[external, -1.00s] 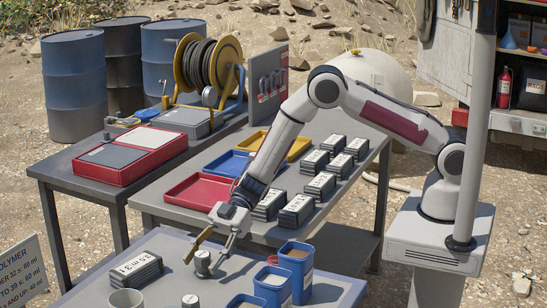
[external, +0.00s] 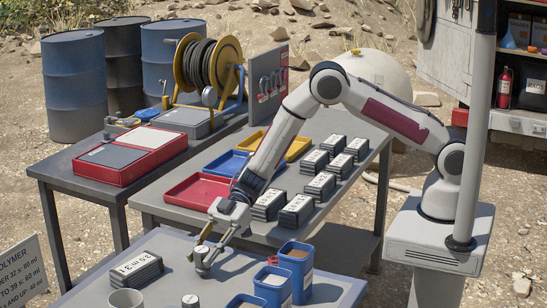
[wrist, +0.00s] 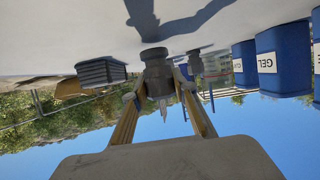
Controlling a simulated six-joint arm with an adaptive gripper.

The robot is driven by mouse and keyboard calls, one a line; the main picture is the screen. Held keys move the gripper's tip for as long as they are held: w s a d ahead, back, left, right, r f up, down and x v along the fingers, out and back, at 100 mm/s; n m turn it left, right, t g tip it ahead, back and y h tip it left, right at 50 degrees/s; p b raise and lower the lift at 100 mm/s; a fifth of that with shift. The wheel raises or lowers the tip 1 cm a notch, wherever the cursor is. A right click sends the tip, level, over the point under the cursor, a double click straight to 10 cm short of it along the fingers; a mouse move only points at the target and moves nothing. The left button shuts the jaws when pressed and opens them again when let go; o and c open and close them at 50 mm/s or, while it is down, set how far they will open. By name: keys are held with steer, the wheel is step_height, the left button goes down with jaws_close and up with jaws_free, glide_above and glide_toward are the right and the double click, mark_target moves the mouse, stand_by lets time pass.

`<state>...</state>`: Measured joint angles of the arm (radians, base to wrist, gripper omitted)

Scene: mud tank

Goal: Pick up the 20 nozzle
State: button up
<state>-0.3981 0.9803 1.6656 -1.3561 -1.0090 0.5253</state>
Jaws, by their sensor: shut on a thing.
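A small grey stepped cylindrical piece (wrist: 156,68) is between my gripper's fingers in the wrist view, its wide dark end against the pale table surface, which appears at the top of that picture. No number is readable on it, so I cannot tell whether it is the 20 nozzle. My gripper (external: 204,258), with yellowish fingers, is low over the front table in the external view and shut on this piece. The fingers (wrist: 160,98) also show on both sides of it in the wrist view. The piece is largely hidden by the fingers in the external view.
On the front table (external: 190,292), stacked dark blocks (external: 135,270) lie left of my gripper, a pale cup (external: 126,299) in front, and several blue containers (external: 295,268) to the right. Red (external: 200,189), blue (external: 228,163) and yellow trays stand on the table behind.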

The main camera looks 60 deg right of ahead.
mark_target(203, 248)
steer(key=shift+r, duration=4.35)
